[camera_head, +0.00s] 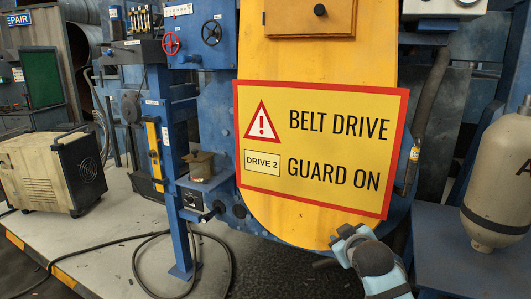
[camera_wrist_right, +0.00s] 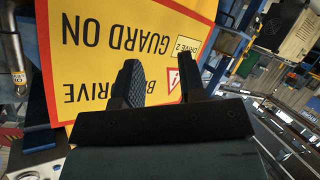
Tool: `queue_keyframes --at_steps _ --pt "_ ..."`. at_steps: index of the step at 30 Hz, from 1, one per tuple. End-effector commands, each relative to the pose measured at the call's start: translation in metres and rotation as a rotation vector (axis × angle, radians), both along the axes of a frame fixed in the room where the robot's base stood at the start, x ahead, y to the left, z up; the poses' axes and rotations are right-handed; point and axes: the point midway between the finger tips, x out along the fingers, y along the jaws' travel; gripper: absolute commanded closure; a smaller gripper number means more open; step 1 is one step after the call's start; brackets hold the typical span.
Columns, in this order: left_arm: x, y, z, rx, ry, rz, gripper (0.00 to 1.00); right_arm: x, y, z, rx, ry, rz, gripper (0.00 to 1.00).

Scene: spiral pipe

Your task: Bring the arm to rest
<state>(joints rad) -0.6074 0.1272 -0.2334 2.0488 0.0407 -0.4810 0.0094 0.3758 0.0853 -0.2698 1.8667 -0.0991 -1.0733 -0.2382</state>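My right arm (camera_head: 372,258), light blue and grey, comes in at the bottom of the head view, right of centre. It is in front of the lower edge of the yellow belt guard (camera_head: 290,226). In the right wrist view my right gripper (camera_wrist_right: 158,62) shows two dark fingers standing apart with nothing between them. The yellow sign (camera_head: 320,145) with a red border reads "BELT DRIVE" and "GUARD ON". It also shows upside down behind the fingers in the right wrist view (camera_wrist_right: 100,45). My left gripper is not in view.
A beige portable unit (camera_head: 52,172) stands at left. A grey-beige cylinder (camera_head: 497,180) stands on a blue surface (camera_head: 440,245) at right. Black cables (camera_head: 140,238) lie on the floor.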

Motion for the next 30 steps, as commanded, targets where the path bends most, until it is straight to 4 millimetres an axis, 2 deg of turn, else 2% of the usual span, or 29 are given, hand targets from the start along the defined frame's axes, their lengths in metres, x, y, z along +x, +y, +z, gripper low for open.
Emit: queue_keyframes --at_steps 1,6,8,12,15,21,27,30 --pt "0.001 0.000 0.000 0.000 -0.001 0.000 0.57 -0.019 0.001 -0.037 0.029 0.030 0.007 0.63" --pt "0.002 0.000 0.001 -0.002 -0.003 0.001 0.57 -0.085 0.005 -0.130 0.139 0.099 0.019 0.63" --pt "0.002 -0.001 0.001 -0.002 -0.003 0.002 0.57 -0.112 0.007 -0.159 0.181 0.122 0.020 0.63" --pt "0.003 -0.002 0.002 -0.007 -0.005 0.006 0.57 -0.181 0.009 -0.216 0.275 0.177 0.012 0.63" --pt "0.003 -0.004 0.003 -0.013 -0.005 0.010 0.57 -0.226 0.010 -0.244 0.336 0.210 0.001 0.63" --pt "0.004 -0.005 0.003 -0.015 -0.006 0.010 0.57 -0.297 0.010 -0.277 0.426 0.261 -0.026 0.63" --pt "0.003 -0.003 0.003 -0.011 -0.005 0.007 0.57 -0.357 0.009 -0.296 0.497 0.300 -0.056 0.63" --pt "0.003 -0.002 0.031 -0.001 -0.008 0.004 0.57 -0.353 0.008 -0.266 0.489 0.287 -0.050 0.63"
